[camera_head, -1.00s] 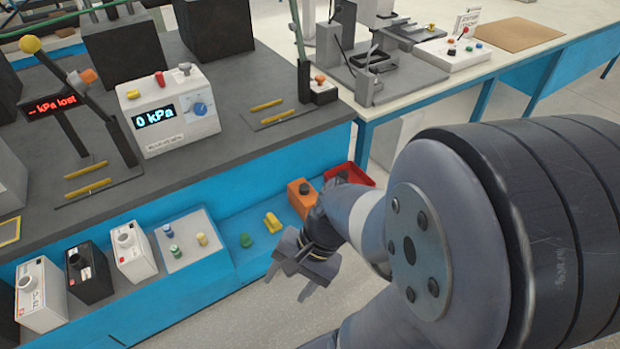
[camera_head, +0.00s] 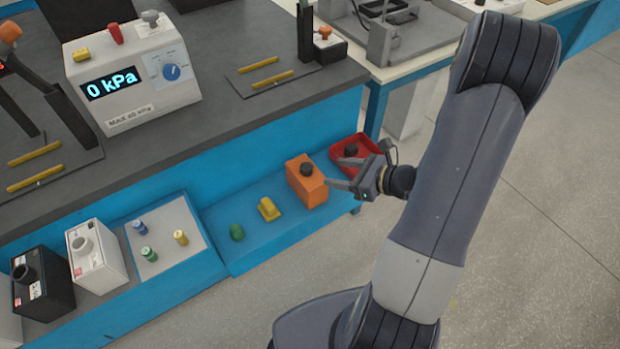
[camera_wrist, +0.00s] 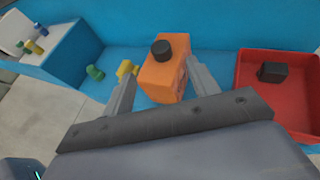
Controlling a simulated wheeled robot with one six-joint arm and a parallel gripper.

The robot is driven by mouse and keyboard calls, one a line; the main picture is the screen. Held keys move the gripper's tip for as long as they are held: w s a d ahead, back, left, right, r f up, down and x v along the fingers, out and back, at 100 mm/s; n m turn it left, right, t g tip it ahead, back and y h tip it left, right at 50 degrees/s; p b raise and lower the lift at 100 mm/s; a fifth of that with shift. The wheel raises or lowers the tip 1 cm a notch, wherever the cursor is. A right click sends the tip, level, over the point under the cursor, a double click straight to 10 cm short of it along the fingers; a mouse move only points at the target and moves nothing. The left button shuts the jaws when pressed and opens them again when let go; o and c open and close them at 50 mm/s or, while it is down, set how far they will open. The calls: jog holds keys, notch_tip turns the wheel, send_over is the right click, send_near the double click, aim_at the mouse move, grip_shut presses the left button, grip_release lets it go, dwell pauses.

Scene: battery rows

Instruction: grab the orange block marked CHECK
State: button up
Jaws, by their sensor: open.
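The orange block (camera_head: 307,184) with a black knob on top stands upright on the blue shelf, left of the red tray. It also shows in the wrist view (camera_wrist: 158,78), ahead of my fingers; its marking is not readable. My gripper (camera_head: 342,172) is open and empty, just right of the block in the head view. In the wrist view my gripper (camera_wrist: 160,92) has one finger on each side of the block's lower part in the picture. I cannot tell whether the block is between the fingers or still beyond them.
A yellow piece (camera_head: 268,209) and a green piece (camera_head: 237,232) lie left of the block. The red tray (camera_head: 374,146) with a black item is close on the right. The workbench (camera_head: 225,115) overhangs behind. The floor in front is clear.

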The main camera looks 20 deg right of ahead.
aim_at(307, 167)
jog(key=x, duration=0.9)
jog(key=shift+r, duration=0.1)
grip_shut()
dwell(0.5)
